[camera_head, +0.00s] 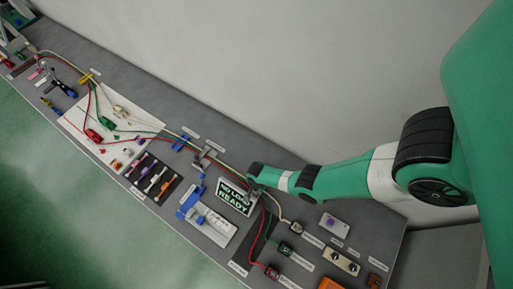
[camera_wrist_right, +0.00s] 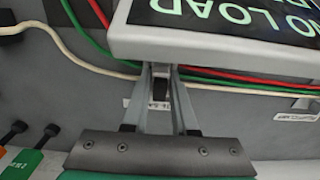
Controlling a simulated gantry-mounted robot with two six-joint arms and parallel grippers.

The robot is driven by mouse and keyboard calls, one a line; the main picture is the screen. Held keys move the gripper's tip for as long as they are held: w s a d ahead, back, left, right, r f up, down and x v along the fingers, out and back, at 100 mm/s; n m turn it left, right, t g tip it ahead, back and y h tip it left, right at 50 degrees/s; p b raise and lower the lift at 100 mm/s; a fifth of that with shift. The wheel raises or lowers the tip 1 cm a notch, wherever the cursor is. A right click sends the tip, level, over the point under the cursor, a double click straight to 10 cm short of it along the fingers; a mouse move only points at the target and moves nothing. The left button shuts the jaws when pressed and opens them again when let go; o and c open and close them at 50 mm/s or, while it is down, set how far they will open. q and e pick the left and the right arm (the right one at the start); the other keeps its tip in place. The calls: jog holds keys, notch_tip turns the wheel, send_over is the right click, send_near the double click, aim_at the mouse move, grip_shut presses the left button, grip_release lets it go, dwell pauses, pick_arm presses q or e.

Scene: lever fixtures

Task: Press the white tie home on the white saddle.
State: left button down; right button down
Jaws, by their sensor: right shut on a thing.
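My right gripper (camera_head: 253,192) reaches in from the right to the cables beside the sign. In the right wrist view its two fingers (camera_wrist_right: 158,72) stand close together around a small dark thing (camera_wrist_right: 160,88), with their tips partly under the sign's edge. I cannot make out the white tie for certain. A white piece (camera_head: 155,179) lies in the black tray among coloured ones. My left gripper is not in view.
The NO LOAD READY sign (camera_head: 236,196) stands right by the gripper. Red, green and cream cables (camera_wrist_right: 225,78) run past the fingers. A blue clip (camera_head: 182,142) and a grey clip (camera_head: 204,156) hold the cables farther left. A blue-and-white fixture (camera_head: 207,218) stands in front.

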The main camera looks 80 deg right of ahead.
jog(key=shift+f, duration=0.3)
jog(key=shift+c, duration=0.7)
grip_release()
jog(key=shift+r, duration=0.1)
notch_tip(320, 180, up, 7)
jog(key=p, duration=0.7)
jog(key=shift+a, duration=0.1)
